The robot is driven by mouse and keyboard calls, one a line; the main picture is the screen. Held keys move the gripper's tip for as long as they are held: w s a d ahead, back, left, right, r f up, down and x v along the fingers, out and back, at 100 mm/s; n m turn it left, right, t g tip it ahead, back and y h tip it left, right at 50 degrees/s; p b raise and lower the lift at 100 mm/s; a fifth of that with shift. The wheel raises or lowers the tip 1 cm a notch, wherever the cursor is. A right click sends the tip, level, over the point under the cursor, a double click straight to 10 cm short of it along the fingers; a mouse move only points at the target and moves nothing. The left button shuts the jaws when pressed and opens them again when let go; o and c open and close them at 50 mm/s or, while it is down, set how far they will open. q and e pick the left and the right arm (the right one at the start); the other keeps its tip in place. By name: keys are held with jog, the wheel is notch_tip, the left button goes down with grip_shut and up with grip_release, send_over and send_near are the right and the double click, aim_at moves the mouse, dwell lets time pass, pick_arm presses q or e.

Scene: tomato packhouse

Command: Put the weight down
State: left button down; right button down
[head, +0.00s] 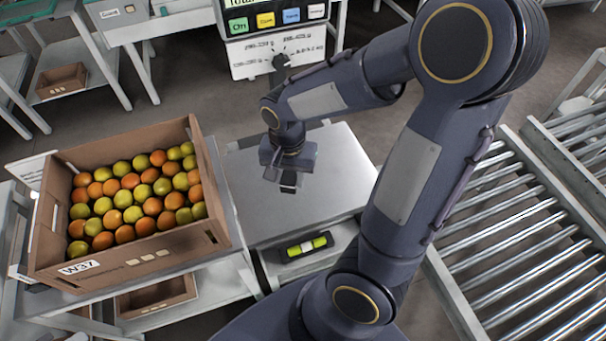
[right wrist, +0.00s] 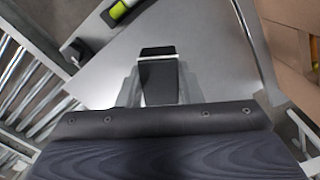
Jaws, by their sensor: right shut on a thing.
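My right gripper (head: 286,182) is over the left part of the bare metal scale plate (head: 335,175), pointing down. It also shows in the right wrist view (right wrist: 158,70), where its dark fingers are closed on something. Only a small light-grey part of the held weight (head: 289,179) seems to show between the fingers; the rest is hidden. I cannot tell whether the weight touches the plate. My left gripper is not in view.
A cardboard crate (head: 222,215) of orange and yellow-green tomatoes stands left of the plate. A roller conveyor (head: 515,215) is at the right.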

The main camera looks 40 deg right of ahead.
jog(key=w+d+f+m, duration=0.1)
jog(key=w+d+f, duration=0.1)
jog(key=d+f, duration=0.1)
jog(key=w+d+f+m, duration=0.1)
jog(key=w+d+f, duration=0.1)
jog(key=d+f, duration=0.1)
jog(key=w+d+f+b, duration=0.1)
jog(key=w+d+f, duration=0.2)
jog(key=shift+m, duration=0.4)
jog(key=shift+w+d+f, duration=0.35)
jog(key=shift+w+f, duration=0.05)
jog(key=shift+f, duration=0.25)
notch_tip(320, 180, down, 3)
jog(key=shift+f, duration=0.15)
jog(key=shift+b, duration=0.3)
jog(key=shift+f, duration=0.1)
jog(key=c, duration=1)
grip_release()
